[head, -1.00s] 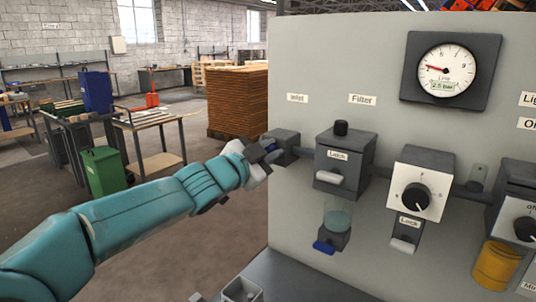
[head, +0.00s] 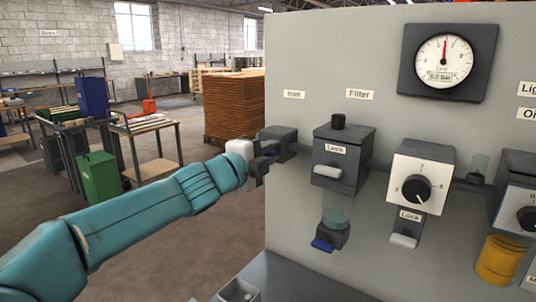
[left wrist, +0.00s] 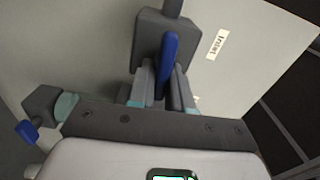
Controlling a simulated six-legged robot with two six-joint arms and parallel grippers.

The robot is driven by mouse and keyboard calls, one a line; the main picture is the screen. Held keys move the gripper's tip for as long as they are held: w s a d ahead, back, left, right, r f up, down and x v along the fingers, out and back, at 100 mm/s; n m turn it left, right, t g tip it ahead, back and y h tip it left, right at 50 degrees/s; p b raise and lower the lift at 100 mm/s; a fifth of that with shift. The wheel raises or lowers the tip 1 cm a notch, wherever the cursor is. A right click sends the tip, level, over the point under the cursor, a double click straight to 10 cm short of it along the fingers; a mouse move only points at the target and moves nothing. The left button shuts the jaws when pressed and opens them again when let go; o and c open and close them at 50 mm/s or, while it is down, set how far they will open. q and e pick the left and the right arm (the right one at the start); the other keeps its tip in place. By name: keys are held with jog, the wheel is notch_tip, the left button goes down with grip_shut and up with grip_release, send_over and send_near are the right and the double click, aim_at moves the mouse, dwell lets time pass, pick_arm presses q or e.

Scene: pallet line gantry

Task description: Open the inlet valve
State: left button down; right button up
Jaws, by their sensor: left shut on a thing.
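The inlet valve (head: 277,143) is a dark grey block on the left of the panel, below the "Inlet" label. In the left wrist view the valve body (left wrist: 148,42) shows with its blue lever (left wrist: 168,58), which lies roughly in line with the pipe above it. My left gripper (head: 263,160) is at the valve's left side, and in the left wrist view its fingers (left wrist: 163,84) are shut on the lever, one on each side. In the head view the gripper hides the lever. My right gripper is in no view.
The gauge (head: 444,62) on the panel (head: 300,50) has its needle near straight up. Right of the valve are the filter block (head: 343,158) with a blue-tabbed bowl, and a white-faced dial (head: 417,188).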

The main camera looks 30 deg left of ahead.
pick_arm(q)
jog(key=shift+f+m, duration=0.15)
jog(key=shift+m, duration=0.35)
jog(key=c, duration=1.1)
grip_release()
jog(key=shift+s, duration=0.2)
jog(key=s, duration=0.5)
jog(key=s+a+p, duration=0.1)
jog(key=s, duration=0.4)
jog(key=s+a, duration=0.1)
jog(key=s, duration=0.5)
jog(key=shift+a, duration=0.1)
